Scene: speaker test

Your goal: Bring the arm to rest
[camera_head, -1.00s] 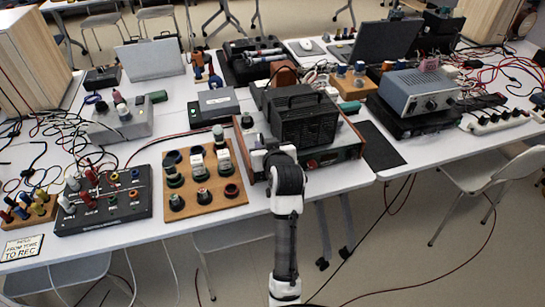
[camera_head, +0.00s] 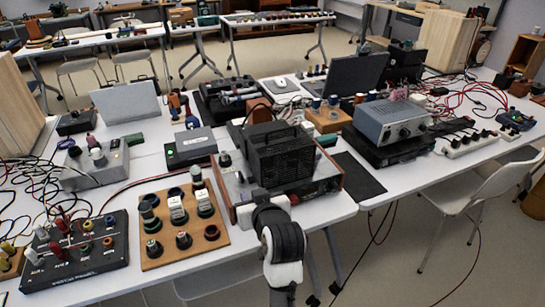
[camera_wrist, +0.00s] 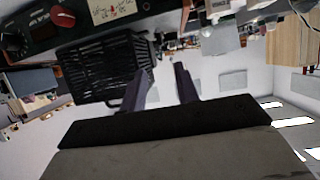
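My arm (camera_head: 283,245) rises from the bottom of the head view, bent, with its far end in front of a wood-sided unit on the table. My gripper shows in the wrist view (camera_wrist: 160,85) with two dark fingers spread apart and nothing between them. In the head view its fingers are hidden or too small to make out. A black ribbed box (camera_head: 282,157) stands on the wood-sided unit (camera_head: 324,187), just beyond my arm. The black ribbed box also shows in the wrist view (camera_wrist: 95,65), behind the left finger.
A wooden board with knobs (camera_head: 157,262) and a black terminal panel (camera_head: 90,278) lie left of my arm. A grey instrument (camera_head: 392,122) stands to the right, beside a black mat (camera_head: 358,177). A white chair (camera_head: 490,195) is at the right. Floor shows right of my arm.

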